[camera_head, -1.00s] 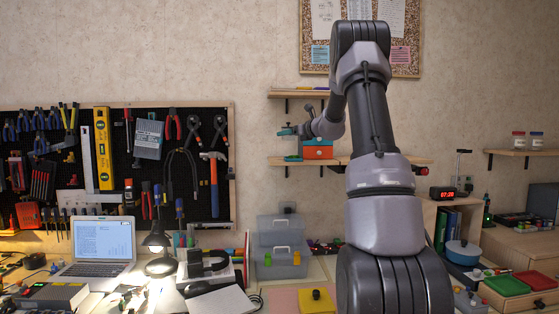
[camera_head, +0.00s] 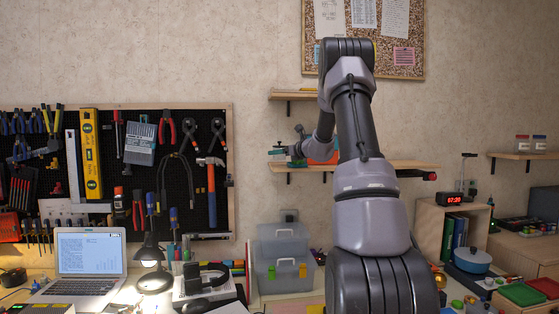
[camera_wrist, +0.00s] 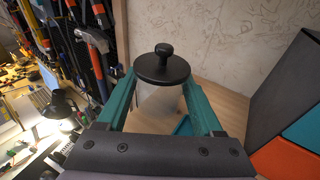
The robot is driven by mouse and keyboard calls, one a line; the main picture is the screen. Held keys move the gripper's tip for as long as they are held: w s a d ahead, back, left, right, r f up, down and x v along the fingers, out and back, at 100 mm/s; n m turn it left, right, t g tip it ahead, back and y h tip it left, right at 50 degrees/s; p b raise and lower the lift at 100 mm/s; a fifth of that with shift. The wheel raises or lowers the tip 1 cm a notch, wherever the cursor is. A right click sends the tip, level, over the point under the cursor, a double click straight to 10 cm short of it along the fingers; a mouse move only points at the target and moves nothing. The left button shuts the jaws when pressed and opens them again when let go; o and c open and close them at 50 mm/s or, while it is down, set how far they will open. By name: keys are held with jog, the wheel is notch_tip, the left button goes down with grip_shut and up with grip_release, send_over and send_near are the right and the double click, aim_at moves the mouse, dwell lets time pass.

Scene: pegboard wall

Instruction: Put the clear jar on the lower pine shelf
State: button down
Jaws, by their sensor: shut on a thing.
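The clear jar with a black knobbed lid (camera_wrist: 162,68) stands between the green fingers of my gripper (camera_wrist: 160,88) in the wrist view. Its translucent body (camera_wrist: 160,103) shows below the lid, and the fingers are shut on it from both sides. In the head view my gripper (camera_head: 281,151) is at the left end of the lower pine shelf (camera_head: 410,164), just above its board. The shelf's wood (camera_wrist: 228,106) also shows beside the jar in the wrist view. The jar's base is hidden, so I cannot tell whether it touches the board.
A dark box with orange and teal fronts (camera_wrist: 285,158) stands on the shelf right of my gripper in the wrist view. The upper pine shelf (camera_head: 292,96) is above. The tool pegboard (camera_head: 225,195) hangs at the left.

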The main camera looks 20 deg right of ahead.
jog(key=shift+f, duration=1.2)
jog(key=shift+f, duration=0.1)
jog(key=shift+c, duration=0.2)
grip_release()
jog(key=shift+f, duration=0.1)
